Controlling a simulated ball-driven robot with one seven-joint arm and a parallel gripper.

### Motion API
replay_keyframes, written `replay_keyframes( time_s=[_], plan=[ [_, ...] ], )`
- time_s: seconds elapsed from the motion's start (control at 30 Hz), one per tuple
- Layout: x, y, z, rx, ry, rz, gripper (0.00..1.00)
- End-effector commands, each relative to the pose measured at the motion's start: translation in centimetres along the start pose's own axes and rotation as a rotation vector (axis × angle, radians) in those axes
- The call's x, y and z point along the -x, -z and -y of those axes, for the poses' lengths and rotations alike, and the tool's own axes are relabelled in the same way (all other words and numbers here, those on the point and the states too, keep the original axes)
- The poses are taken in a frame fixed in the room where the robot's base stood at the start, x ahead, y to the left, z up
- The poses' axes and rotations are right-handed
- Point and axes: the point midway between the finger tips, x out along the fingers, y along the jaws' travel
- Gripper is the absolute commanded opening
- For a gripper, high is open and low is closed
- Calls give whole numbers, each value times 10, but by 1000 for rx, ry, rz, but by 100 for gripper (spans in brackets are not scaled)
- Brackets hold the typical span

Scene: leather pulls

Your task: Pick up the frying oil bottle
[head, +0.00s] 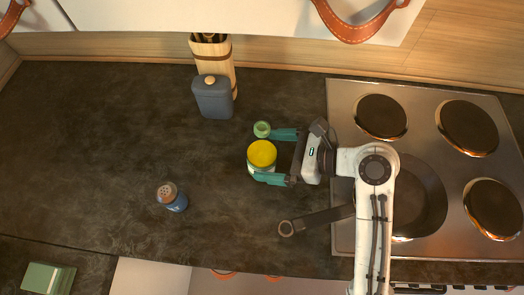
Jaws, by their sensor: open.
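A container with a round yellow top (262,153) and a paler body stands on the dark counter near the middle. It may be the frying oil bottle, but no label can be read. My gripper (265,156) reaches in from the right with its teal fingers open, one on the upper side and one on the lower side of the yellow-topped container. I cannot tell whether either finger touches it. A small light-green round item (262,129) is right by the tip of the upper finger; its body is mostly hidden.
A blue-grey canister (212,98) stands in front of a wooden utensil holder (222,62) at the back. The left counter is largely clear.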

Motion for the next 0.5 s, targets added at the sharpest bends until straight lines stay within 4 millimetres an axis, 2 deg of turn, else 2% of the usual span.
replay_keyframes(
  time_s=[0.1, 0.2, 0.47, 0.5],
  plan=[
    [-16, 0, -1, 0, -2, -1, 100],
    [-25, 0, -1, 2, -1, 0, 100],
    [-27, 1, 0, 1, 1, -1, 100],
    [-27, 1, 0, 1, 1, -1, 97]
  ],
)
